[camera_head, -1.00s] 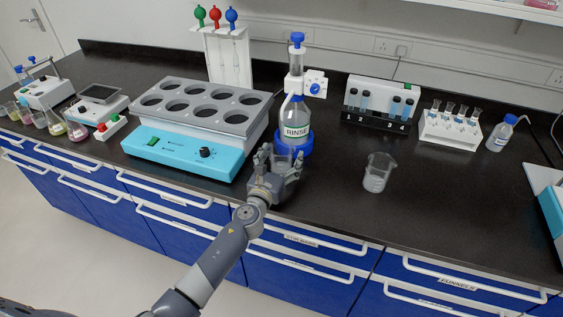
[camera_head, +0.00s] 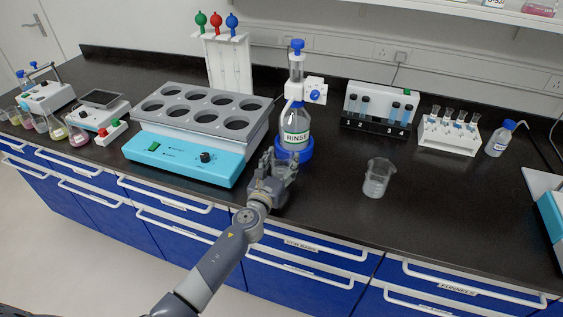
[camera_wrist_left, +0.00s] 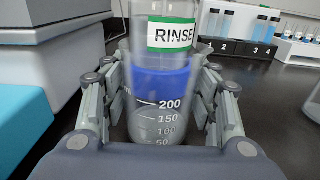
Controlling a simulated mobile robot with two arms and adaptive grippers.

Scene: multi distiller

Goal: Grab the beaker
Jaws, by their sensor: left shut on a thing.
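My left gripper (camera_head: 277,165) is at the bench's front, just before the RINSE bottle (camera_head: 295,126). It is shut on a clear graduated beaker (camera_wrist_left: 158,128). In the left wrist view the fingers press on both sides of the beaker, which looks upright, with marks from 50 to 200. The RINSE bottle and its blue base show through and behind the glass. In the head view the gripper mostly hides the held beaker. A second clear beaker (camera_head: 377,180) stands upright on the bench to the right. My right gripper is not in view.
A blue and grey block with several wells (camera_head: 185,155) stands close to the left of my gripper. Tube racks (camera_head: 447,136) and a small bottle (camera_head: 500,139) stand at the back right. The black bench (camera_head: 450,210) is clear at the front right.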

